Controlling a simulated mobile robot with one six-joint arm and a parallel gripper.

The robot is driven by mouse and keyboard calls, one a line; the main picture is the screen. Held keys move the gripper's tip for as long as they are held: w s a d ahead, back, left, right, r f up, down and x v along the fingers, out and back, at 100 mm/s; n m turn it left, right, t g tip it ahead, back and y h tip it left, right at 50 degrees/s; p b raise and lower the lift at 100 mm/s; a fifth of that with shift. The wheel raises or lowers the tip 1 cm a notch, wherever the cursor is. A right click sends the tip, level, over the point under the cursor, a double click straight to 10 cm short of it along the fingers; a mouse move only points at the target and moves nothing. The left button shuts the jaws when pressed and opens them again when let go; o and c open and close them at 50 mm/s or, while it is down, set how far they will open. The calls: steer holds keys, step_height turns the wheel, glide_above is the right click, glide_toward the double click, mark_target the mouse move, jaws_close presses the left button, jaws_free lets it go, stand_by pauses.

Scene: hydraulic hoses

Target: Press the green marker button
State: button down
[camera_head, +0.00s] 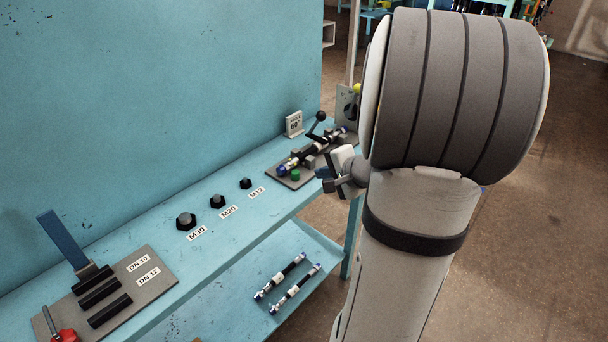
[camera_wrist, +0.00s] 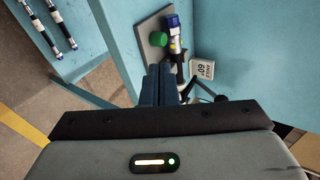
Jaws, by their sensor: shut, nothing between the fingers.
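The green marker button (camera_head: 295,175) sits on a grey plate (camera_head: 287,183) at the right end of the blue bench, at the plate's front corner. It also shows in the wrist view (camera_wrist: 159,40), just beyond my fingertips. My gripper (camera_head: 327,178) is shut and empty, just right of the button in the head view. In the wrist view its dark blue fingers (camera_wrist: 159,70) lie together, pointing towards the button, with a small gap seeming to remain. A hose with blue ends (camera_head: 312,150) lies clamped on the plate behind the button. My arm hides part of the bench's right end.
A black-knobbed lever (camera_head: 320,117) and an "ANGLE 60°" sign (camera_head: 294,124) stand near the plate. Black hex pieces (camera_head: 186,221) stand left along the bench. Two hoses (camera_head: 280,277) lie on the lower shelf. The blue wall panel (camera_head: 150,90) rises behind.

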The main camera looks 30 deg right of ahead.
mark_target(298, 174)
steer(key=x, duration=0.9)
steer(key=shift+d, duration=0.1)
